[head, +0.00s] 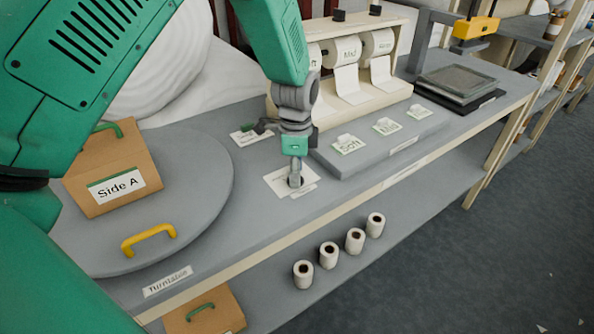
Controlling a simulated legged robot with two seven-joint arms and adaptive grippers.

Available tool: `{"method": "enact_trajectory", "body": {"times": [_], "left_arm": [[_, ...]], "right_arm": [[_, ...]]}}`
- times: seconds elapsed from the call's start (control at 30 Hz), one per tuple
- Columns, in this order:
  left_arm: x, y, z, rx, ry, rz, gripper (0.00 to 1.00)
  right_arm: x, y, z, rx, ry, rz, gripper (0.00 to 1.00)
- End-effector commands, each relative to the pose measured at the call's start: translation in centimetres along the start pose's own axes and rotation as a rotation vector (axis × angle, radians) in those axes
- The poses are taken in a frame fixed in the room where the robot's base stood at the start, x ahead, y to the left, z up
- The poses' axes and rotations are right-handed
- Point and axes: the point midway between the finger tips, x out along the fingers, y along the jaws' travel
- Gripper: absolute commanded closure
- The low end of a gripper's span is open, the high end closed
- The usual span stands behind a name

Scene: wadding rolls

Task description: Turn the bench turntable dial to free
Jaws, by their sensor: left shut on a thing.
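My left gripper (295,178) points down at the bench and is shut on the turntable dial, which it mostly hides. The dial's white plate (278,181) shows around the fingertips, flat on the grey bench top. The print on the plate is too small to read, and the dial's setting cannot be made out. The round grey turntable (205,215) lies at the left, with a yellow handle (148,238) near its front edge and a cardboard box marked Side A (115,190) on it. My right gripper is not in view.
A raised grey board (375,150) with labelled samples lies right of the dial. Behind it stands a rack of wadding rolls (345,52). Several small rolls (328,256) stand on the lower shelf, near another box (205,312). A dark tray (458,82) sits at far right.

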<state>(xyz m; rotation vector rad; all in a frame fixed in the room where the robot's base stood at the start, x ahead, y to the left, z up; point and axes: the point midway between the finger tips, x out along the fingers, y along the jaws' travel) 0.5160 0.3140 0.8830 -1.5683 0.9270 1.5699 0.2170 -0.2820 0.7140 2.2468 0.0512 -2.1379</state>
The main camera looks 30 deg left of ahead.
Motion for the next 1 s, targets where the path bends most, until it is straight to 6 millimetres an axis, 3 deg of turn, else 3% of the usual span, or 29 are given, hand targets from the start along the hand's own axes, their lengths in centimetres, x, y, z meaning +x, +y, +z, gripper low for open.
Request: {"method": "enact_trajectory", "body": {"times": [0.27, 1.0], "left_arm": [[-0.3, 0.0, 0.1, -0.138, -0.003, 0.001, 0.87], [-0.2, 0.1, 0.2, -0.828, -0.004, 0.0, 0.87]], "right_arm": [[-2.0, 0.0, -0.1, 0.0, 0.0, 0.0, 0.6], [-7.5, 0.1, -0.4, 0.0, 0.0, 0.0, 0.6]]}}
